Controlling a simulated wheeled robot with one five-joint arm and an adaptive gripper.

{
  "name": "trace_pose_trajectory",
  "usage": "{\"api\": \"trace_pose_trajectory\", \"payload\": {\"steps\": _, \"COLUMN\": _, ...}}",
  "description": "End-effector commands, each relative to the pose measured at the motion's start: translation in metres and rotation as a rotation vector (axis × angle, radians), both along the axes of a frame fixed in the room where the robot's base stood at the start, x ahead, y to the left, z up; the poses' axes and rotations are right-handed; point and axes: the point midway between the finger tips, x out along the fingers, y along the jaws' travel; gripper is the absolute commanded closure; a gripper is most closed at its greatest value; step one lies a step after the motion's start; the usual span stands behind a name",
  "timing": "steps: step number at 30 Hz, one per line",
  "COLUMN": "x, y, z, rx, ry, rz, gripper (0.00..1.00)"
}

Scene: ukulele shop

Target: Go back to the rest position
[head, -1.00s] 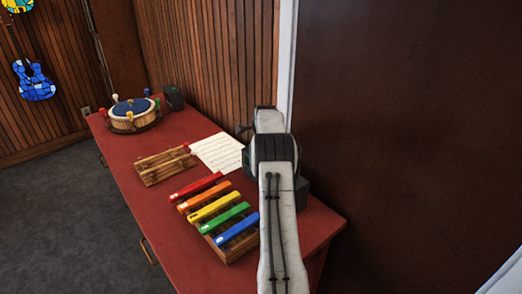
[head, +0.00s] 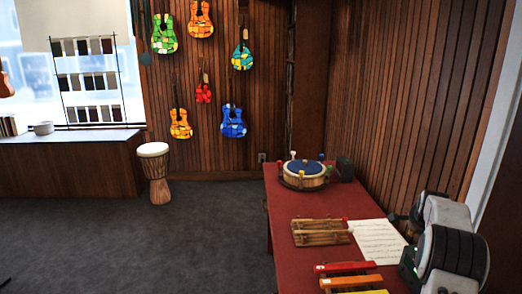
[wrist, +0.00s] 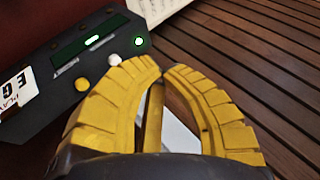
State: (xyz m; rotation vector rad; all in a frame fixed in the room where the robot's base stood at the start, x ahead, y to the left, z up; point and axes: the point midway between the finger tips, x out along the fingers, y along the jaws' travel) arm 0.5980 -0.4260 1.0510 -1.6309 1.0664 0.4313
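My arm (head: 445,245) shows at the right edge of the head view, beside the red table. My gripper tips are hidden there. In the wrist view my gripper (wrist: 162,70) has its two yellow fingers curved in with the tips together. A thin yellow strip shows between the fingers; I cannot tell it as a held object. A dark box (wrist: 62,75) with a green light, buttons and a partly cut-off label lies beyond the left finger.
The red table (head: 287,205) bears a blue-topped drum (head: 305,170), a wooden rack (head: 320,232), a music sheet (head: 378,242) and coloured bars (head: 345,267). The slatted wall (head: 415,100) stands close on the right. A floor drum (head: 156,172) stands left; grey carpet (head: 190,240) is clear.

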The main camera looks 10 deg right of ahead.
Motion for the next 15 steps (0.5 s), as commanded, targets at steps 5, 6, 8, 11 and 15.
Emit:
{"api": "trace_pose_trajectory", "payload": {"steps": 5, "x": -0.009, "y": 0.084, "z": 0.042, "rx": -0.045, "ry": 0.095, "rz": 0.2, "gripper": 1.0}}
{"api": "trace_pose_trajectory", "payload": {"steps": 6, "x": -0.014, "y": 0.102, "z": 0.05, "rx": -0.056, "ry": 0.116, "rz": 0.244, "gripper": 1.0}}
{"api": "trace_pose_trajectory", "payload": {"steps": 8, "x": -0.022, "y": 0.128, "z": 0.06, "rx": -0.071, "ry": 0.146, "rz": 0.312, "gripper": 1.0}}
{"api": "trace_pose_trajectory", "payload": {"steps": 11, "x": -0.04, "y": 0.172, "z": 0.074, "rx": -0.1, "ry": 0.197, "rz": 0.427, "gripper": 1.0}}
{"api": "trace_pose_trajectory", "payload": {"steps": 15, "x": -0.074, "y": 0.229, "z": 0.089, "rx": -0.141, "ry": 0.262, "rz": 0.587, "gripper": 1.0}}
